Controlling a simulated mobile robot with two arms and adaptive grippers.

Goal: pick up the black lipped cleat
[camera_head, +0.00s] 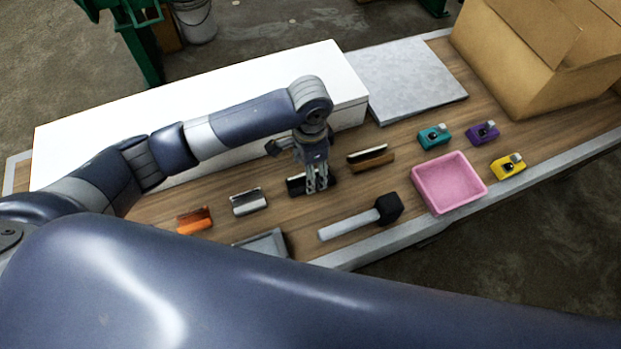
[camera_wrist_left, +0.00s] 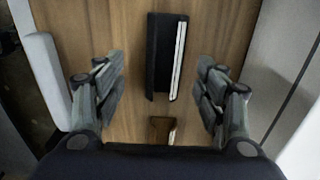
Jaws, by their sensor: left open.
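The black lipped cleat (camera_head: 296,186) lies on the wooden bench top, partly hidden behind my left gripper (camera_head: 317,188). In the left wrist view the cleat (camera_wrist_left: 158,55) is a long black piece with a pale strip along its right side. My left gripper (camera_wrist_left: 160,95) is open and empty there, its two fingers spread wide on either side of the cleat's lower end. I see no contact with the cleat. My right gripper is not in view.
A brown cleat (camera_head: 370,158) lies right of the gripper; silver (camera_head: 248,202) and orange (camera_head: 195,221) ones lie left. A mallet (camera_head: 350,224) and pink tray (camera_head: 449,184) lie nearer the front edge. A long white box (camera_head: 200,105) stands behind, a cardboard box (camera_head: 535,60) back right.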

